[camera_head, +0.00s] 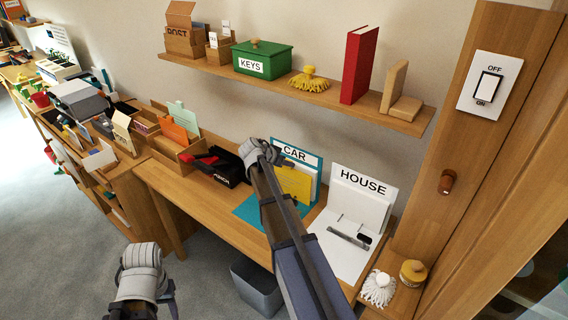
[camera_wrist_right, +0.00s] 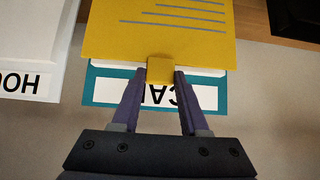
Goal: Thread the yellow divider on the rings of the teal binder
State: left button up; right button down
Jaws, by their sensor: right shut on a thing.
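The teal binder (camera_head: 248,212) lies open on the desk, with its CAR cover upright at the back. It also shows in the right wrist view (camera_wrist_right: 98,88), its CAR label upside down. The yellow divider (camera_head: 294,186) stands in front of white sheets at the CAR cover; my right arm covers part of it. In the right wrist view, the yellow divider (camera_wrist_right: 160,30) fills the top middle, with grey lines on it. My right gripper (camera_wrist_right: 160,72) is shut on its small tab. The binder's rings are hidden, so I cannot tell how the divider sits to them.
A white HOUSE binder (camera_head: 340,250) lies open right of the teal one. A black hole punch or stapler (camera_head: 228,165) and a wooden sorter (camera_head: 178,157) are on the left. A shelf (camera_head: 300,93) hangs above. A grey bin (camera_head: 256,290) stands below the desk.

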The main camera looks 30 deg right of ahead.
jog(key=shift+w+d, duration=0.3)
jog(key=shift+d, duration=0.4)
jog(key=shift+y+p, duration=0.4)
jog(key=shift+p, duration=0.2)
dwell(0.9)
jog(key=shift+d, duration=0.15)
dwell(0.6)
grip_release()
dwell(0.5)
jog(key=shift+r, duration=0.1)
notch_tip(320, 180, up, 8)
jog(key=p, duration=0.8)
dwell(0.5)
